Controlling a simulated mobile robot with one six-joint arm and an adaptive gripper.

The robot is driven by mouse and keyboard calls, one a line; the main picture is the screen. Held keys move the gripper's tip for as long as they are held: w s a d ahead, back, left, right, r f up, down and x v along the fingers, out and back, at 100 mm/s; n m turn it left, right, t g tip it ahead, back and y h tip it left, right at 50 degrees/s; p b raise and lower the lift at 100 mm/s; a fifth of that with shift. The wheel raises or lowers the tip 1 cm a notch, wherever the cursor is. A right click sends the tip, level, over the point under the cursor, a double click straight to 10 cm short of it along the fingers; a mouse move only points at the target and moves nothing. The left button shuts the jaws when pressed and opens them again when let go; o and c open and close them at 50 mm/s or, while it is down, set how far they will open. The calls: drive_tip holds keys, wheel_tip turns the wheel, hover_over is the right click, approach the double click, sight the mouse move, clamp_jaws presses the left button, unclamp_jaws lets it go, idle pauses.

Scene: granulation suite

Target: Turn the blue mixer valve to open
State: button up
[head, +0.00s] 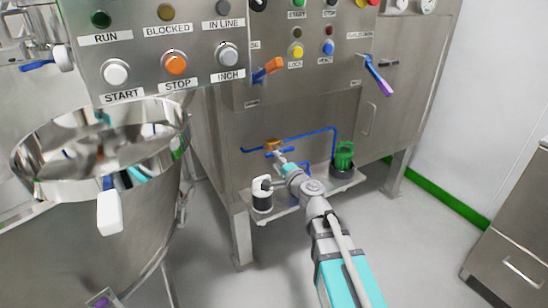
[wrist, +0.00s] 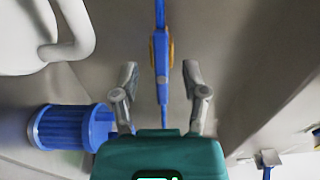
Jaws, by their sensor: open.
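In the wrist view a long blue valve lever (wrist: 161,58) runs straight between the fingers of my gripper (wrist: 161,78), with an orange-yellow part behind it. My gripper is open, one finger on each side of the lever, with gaps showing on both sides. In the head view my gripper (head: 279,160) reaches to a small orange valve body (head: 272,145) on a thin blue line (head: 312,133) low on the steel cabinet. The gripper partly hides the blue lever there. Whether the valve is open or closed I cannot tell.
A green motor-like unit (head: 344,156) stands right of my gripper, and a white-and-black unit (head: 262,194) stands left. A blue ribbed cylinder (wrist: 72,127) and a white curved pipe (wrist: 72,38) lie left in the wrist view. A steel bowl (head: 40,172) stands at left.

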drive_tip(key=shift+v, duration=1.5)
drive_tip(key=s+d+f+n+g+h+p, duration=0.1)
drive_tip(key=s+d+f+n+g+h, duration=0.1)
drive_tip(key=s+d+f+n+g, duration=0.3)
drive_tip(key=s+d+f+n+g+h, duration=0.25)
drive_tip(key=s+f+n+g, duration=0.25)
drive_tip(key=f, duration=0.3)
drive_tip(key=s+d+f+n+g+h+p, duration=0.1)
drive_tip(key=s+d+f+g+h, duration=0.2)
drive_tip(key=d, duration=0.4)
drive_tip(key=s+d+g+h, duration=0.2)
drive_tip(key=s+d+h, duration=0.1)
drive_tip(key=s+d, duration=0.3)
wheel_tip(320, 180, up, 38)
drive_tip(key=w+d+p, duration=0.1)
drive_tip(key=p, duration=3.7)
drive_tip(key=shift+f, duration=0.25)
drive_tip(key=shift+o, duration=0.3)
drive_tip(key=shift+w+y, duration=0.15)
drive_tip(key=shift+y, duration=0.1)
